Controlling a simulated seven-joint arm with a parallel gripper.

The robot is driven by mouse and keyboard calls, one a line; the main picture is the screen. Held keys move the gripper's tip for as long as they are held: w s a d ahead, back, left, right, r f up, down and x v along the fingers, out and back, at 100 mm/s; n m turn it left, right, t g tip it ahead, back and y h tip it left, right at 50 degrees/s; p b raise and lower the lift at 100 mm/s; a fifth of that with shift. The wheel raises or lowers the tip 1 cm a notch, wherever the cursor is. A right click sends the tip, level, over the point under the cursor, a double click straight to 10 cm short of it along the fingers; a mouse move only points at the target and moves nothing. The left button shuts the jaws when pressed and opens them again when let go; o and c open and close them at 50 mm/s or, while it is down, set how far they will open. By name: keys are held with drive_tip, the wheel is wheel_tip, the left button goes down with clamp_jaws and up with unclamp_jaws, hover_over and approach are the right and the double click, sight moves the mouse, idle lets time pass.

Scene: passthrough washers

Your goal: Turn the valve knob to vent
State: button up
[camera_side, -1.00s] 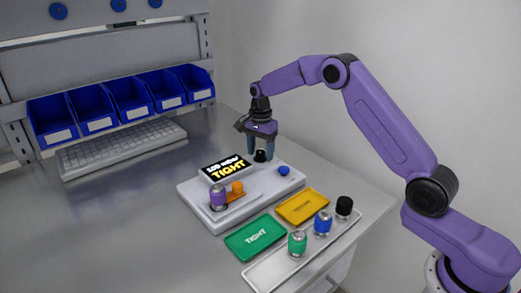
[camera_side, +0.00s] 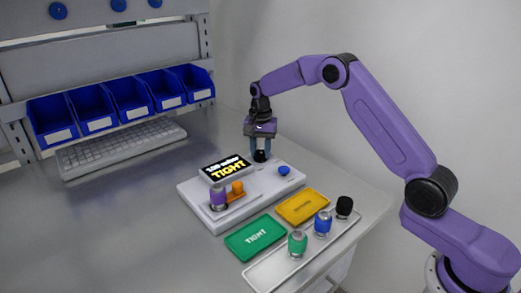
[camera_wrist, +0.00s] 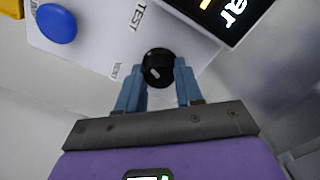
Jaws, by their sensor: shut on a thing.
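The valve knob (camera_side: 260,156) is a small black round knob at the back of the white tester (camera_side: 200,209). In the wrist view the knob (camera_wrist: 158,64) has a short white mark on it. The printed words TEST and VENT are on the panel to its left. The mark lies on the knob's side nearest my gripper; I cannot tell exactly which label it lines up with. My gripper (camera_side: 260,151) points down with its blue fingers shut on the knob, one on each side. The fingertips (camera_wrist: 158,75) also show in the wrist view.
The tester carries a display (camera_side: 226,168) reading TIGHT, a blue button (camera_side: 284,170), an orange clamp knob (camera_side: 237,187) and a purple part (camera_side: 218,198). Green (camera_side: 255,238) and yellow (camera_side: 303,207) trays and a rack (camera_side: 270,275) with several coloured parts are in front.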

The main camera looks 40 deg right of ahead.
sight(260, 151)
drive_tip(key=n, duration=0.7)
drive_tip(key=shift+r, duration=0.1)
drive_tip(key=n, duration=0.6)
drive_tip(key=shift+n, duration=0.4)
drive_tip(key=o, duration=1)
drive_tip(key=shift+o, duration=0.2)
wheel_tip(260, 151, up, 17)
drive_tip(key=shift+r, duration=0.2)
